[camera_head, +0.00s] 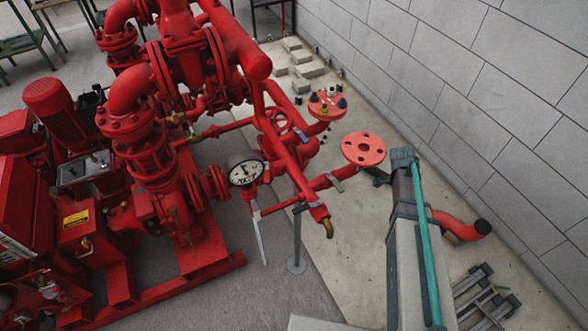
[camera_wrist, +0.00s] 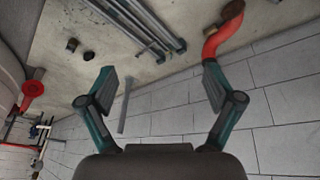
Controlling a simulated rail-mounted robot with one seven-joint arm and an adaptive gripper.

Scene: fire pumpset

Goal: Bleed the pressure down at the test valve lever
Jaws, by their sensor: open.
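The red pump assembly (camera_head: 175,130) carries a round pressure gauge (camera_head: 246,172) in the head view. Several small levers sit on the thin red pipes right of it: a blue-handled one (camera_head: 302,136), a pale one (camera_head: 335,183) and one near the brass outlet (camera_head: 328,228). I cannot tell which is the test valve lever. In the wrist view my gripper (camera_wrist: 159,78) is open, its two teal-and-grey fingers spread with nothing between them. The fingers are not clear in the head view, where my arm stands right of the pipes.
A red elbow pipe (camera_head: 460,222) lies on the floor near the wall and shows in the wrist view (camera_wrist: 221,38). Dark metal bars (camera_head: 485,298) lie below it. A red flange plate (camera_head: 363,149) and grey blocks (camera_head: 300,66) are by the block wall (camera_head: 460,90).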

